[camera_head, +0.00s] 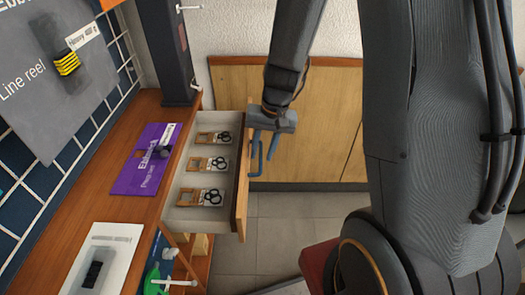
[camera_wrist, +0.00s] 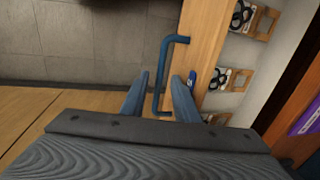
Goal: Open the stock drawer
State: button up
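The stock drawer (camera_head: 240,215) is pulled out from under the wooden counter, its inside open to view. Several packs with black rings lie in it in a row; they also show at the right of the wrist view. The blue bar handle (camera_wrist: 168,60) stands out from the wooden drawer front (camera_wrist: 203,45). My gripper (camera_wrist: 161,78) has its two blue fingers apart, one on each side of the handle's lower part, with visible gaps between. In the head view my gripper (camera_head: 264,150) is just right of the drawer front, where fingers and handle are hard to tell apart.
The wooden counter (camera_head: 122,205) holds a purple card (camera_head: 143,170) and a white card (camera_head: 103,255). A dark post (camera_head: 172,55) stands at its back. Wooden panels (camera_head: 315,125) line the wall behind my gripper. Grey tiled floor (camera_head: 275,235) lies clear right of the drawer.

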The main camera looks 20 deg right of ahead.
notch_tip(320, 180, up, 8)
jog(key=d+p, duration=0.1)
jog(key=shift+s+d+f, duration=0.2)
jog(key=shift+s+f, duration=0.05)
dwell(0.4)
jog(key=s+d+r+n+h+p, duration=0.1)
jog(key=s+r+n+h+p, duration=0.1)
jog(key=s+r+p, duration=0.5)
jog(key=s+r+n, duration=0.1)
jog(key=s+r, duration=0.3)
jog(key=s, duration=0.4)
jog(key=shift+s+r+g+p, duration=0.3)
jog(key=shift+s+r, duration=0.05)
jog(key=shift+s, duration=0.05)
